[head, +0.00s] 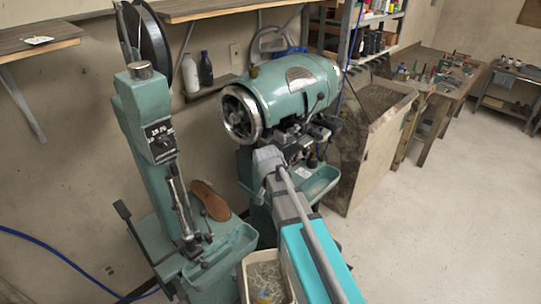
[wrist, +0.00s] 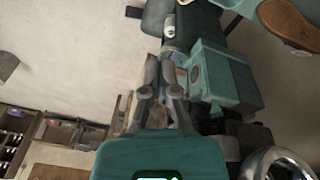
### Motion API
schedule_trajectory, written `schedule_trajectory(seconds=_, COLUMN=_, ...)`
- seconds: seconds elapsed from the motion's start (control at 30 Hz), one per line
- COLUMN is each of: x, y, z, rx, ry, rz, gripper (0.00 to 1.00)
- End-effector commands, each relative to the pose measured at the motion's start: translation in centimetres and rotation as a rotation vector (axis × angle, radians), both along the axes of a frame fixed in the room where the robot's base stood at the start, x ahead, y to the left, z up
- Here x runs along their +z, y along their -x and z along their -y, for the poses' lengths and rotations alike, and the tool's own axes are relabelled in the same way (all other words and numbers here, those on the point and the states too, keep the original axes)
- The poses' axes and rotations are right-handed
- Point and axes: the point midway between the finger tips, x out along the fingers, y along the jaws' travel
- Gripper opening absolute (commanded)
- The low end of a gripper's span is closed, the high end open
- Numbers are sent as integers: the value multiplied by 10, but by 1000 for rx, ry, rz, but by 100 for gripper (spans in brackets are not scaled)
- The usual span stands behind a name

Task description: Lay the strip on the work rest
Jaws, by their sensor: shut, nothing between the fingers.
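My gripper (wrist: 162,72) is shut and empty in the wrist view, its two fingers close together in front of teal machine parts. In the head view my arm reaches up to the green machine with the handwheel (head: 235,118), and the fingertips cannot be made out. A brown sole (head: 210,200) leans on the left green stitcher (head: 145,110); a sole also shows at the top right of the wrist view (wrist: 290,22). I cannot make out the strip in either view. I cannot tell which part is the work rest.
A bin (head: 247,286) of scraps stands beside my arm at the bottom. A green tray (head: 322,183) sits right of the arm's end. A large dusty box (head: 375,150) and a workbench (head: 460,85) stand behind. The floor (head: 440,220) at right is clear.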

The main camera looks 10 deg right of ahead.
Motion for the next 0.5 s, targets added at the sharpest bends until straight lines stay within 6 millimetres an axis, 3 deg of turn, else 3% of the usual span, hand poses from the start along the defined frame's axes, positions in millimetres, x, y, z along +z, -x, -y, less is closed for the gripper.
schedule_trajectory(seconds=0.03, x=19, y=-11, z=-4, rx=-25, ry=5, rz=10, gripper=0)
schedule_trajectory(seconds=0.5, x=102, y=-76, z=-35, rx=-294, ry=35, rz=117, gripper=0)
